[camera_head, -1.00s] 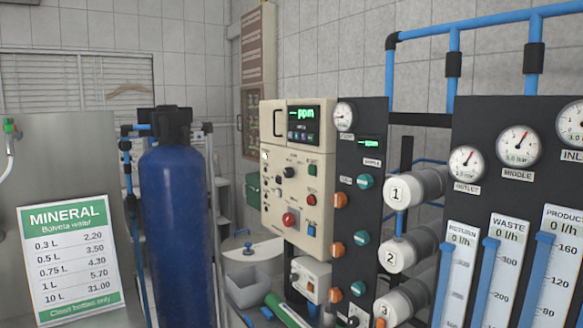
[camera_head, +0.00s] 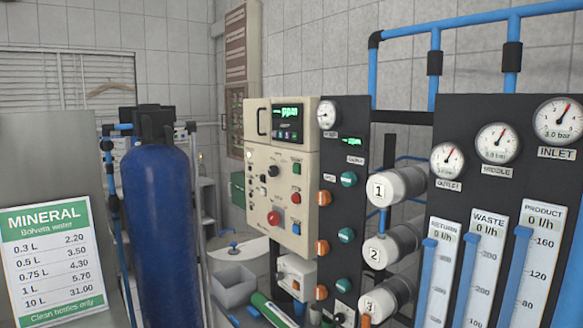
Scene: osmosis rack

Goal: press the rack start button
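The beige control box (camera_head: 281,180) of the rack stands right of centre in the head view, with a lit green display (camera_head: 288,117) at its top. On its face are a small green button (camera_head: 297,168), a small red button (camera_head: 296,197), a blue button (camera_head: 296,228) and a large red mushroom button (camera_head: 273,217). The label texts are too small to read, so I cannot tell by name which is start. Neither of my grippers shows in the view.
A dark panel (camera_head: 338,270) with orange and teal knobs stands right of the box. Farther right are white cylinders (camera_head: 399,184), gauges (camera_head: 497,143) and flow tubes (camera_head: 478,270). A blue tank (camera_head: 160,230) and a price sign (camera_head: 57,262) stand left. A grey bin (camera_head: 233,286) sits low between.

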